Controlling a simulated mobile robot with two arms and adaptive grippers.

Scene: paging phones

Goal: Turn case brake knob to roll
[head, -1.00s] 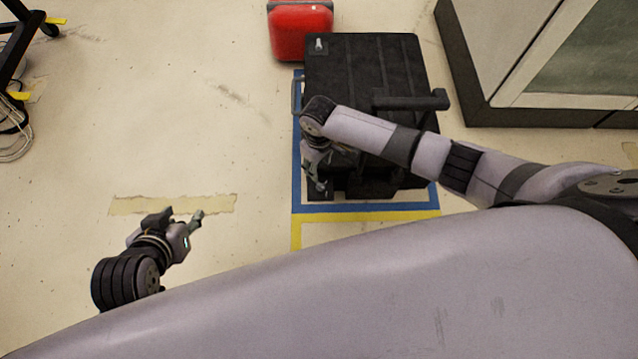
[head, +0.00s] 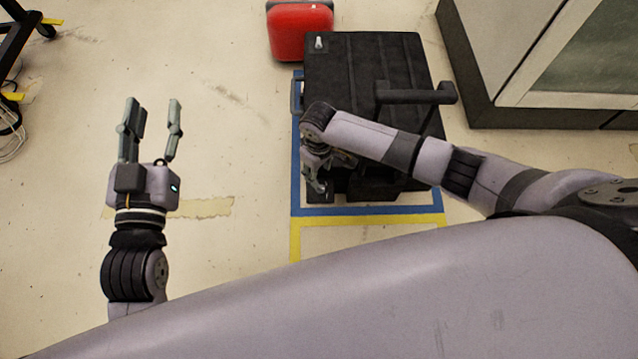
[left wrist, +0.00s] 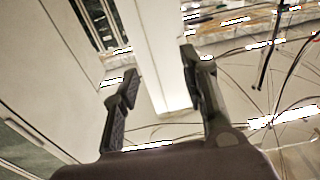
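The black case (head: 350,75) stands on the floor with a raised bar handle (head: 415,93) on its right. A small pale knob or lever (head: 319,42) sits on a dark plate at its far left corner. Another corner plate shows at the near left, partly covered by my right gripper (head: 332,176). That gripper's fingers look spread, low over the case's near left corner; contact cannot be told. My left gripper (head: 152,115) is open and empty, well left of the case, fingers pointing away from me. Its two fingers also show apart in the left wrist view (left wrist: 162,95).
A red box (head: 300,30) stands just behind the case. A grey cabinet (head: 540,60) is at the right. Blue and yellow tape (head: 370,221) marks the floor round the case. A dark wheeled stand (head: 15,35) and cables are at far left. Floor between left gripper and case is clear.

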